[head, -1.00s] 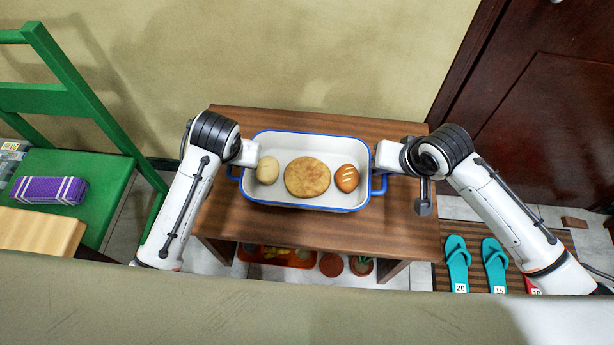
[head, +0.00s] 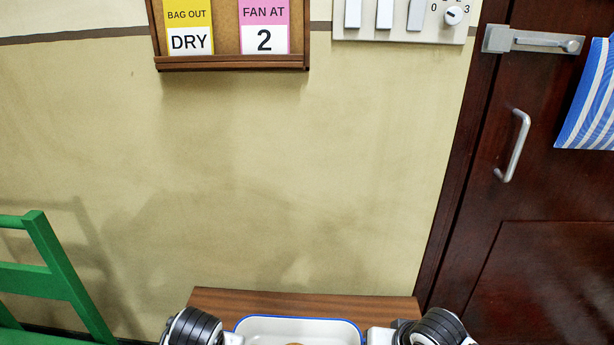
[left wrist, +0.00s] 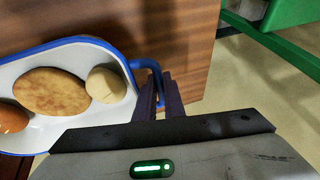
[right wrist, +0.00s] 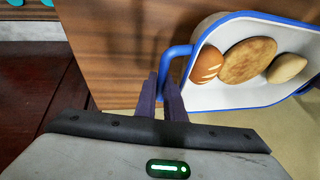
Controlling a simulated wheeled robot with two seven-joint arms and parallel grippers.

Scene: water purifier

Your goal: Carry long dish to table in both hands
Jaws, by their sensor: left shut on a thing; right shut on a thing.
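The long dish is white with a blue rim and blue end handles. Its far end shows at the bottom of the head view (head: 298,322), over a brown wooden table (head: 225,299). In the left wrist view my left gripper (left wrist: 161,92) is shut on one blue handle of the dish (left wrist: 85,43). In the right wrist view my right gripper (right wrist: 164,88) is shut on the opposite handle of the dish (right wrist: 222,20). The dish holds a round flat bread (left wrist: 50,91), a pale bun (left wrist: 106,85) and a scored brown roll (right wrist: 207,64). I cannot tell whether the dish touches the table.
A green chair (head: 50,278) stands at the left. A dark wooden door (head: 540,240) with a handle is at the right. A card board (head: 231,62) and a switch panel (head: 400,34) are on the wall behind the table.

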